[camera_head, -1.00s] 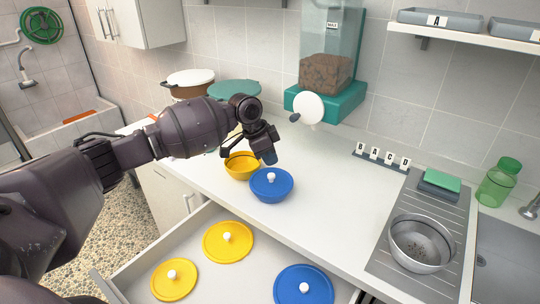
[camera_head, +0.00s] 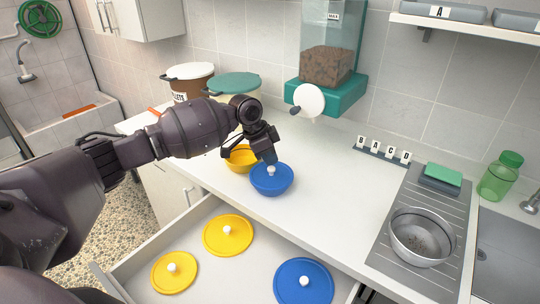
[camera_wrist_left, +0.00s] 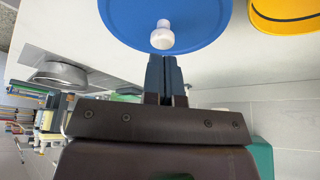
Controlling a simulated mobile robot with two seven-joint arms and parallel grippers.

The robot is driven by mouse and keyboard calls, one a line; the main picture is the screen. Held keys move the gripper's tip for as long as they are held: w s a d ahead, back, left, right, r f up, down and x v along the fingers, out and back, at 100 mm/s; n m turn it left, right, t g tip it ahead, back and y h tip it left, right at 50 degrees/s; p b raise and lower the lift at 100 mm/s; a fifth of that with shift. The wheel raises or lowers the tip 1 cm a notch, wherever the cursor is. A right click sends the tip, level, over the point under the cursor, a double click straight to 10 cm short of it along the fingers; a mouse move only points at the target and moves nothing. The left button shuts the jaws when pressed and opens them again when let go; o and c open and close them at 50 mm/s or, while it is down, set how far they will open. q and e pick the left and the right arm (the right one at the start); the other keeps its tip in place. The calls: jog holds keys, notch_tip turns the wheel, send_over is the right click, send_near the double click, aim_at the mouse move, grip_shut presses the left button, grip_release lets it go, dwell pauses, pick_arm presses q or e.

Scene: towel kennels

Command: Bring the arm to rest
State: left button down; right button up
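My left gripper (camera_head: 270,160) hangs over the counter, fingers pointing down, just above the white knob of the blue lid on a blue bowl (camera_head: 270,187). In the left wrist view its two dark blue fingers (camera_wrist_left: 164,60) are side by side, closed together, with nothing seen between them. The white knob (camera_wrist_left: 162,35) shows just past the fingertips; whether they touch it I cannot tell. The blue lid (camera_wrist_left: 200,15) sits on the bowl. My right gripper is not in view.
A yellow bowl (camera_head: 240,158) stands beside the blue one. Below the counter an open drawer holds two yellow lids (camera_head: 228,240) and a blue lid (camera_head: 303,285). A feeder (camera_head: 327,75) and two pots (camera_head: 233,88) stand behind. A metal bowl (camera_head: 420,240) is right; mid-counter is clear.

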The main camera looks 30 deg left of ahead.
pick_arm(q)
jog(key=shift+f, duration=0.65)
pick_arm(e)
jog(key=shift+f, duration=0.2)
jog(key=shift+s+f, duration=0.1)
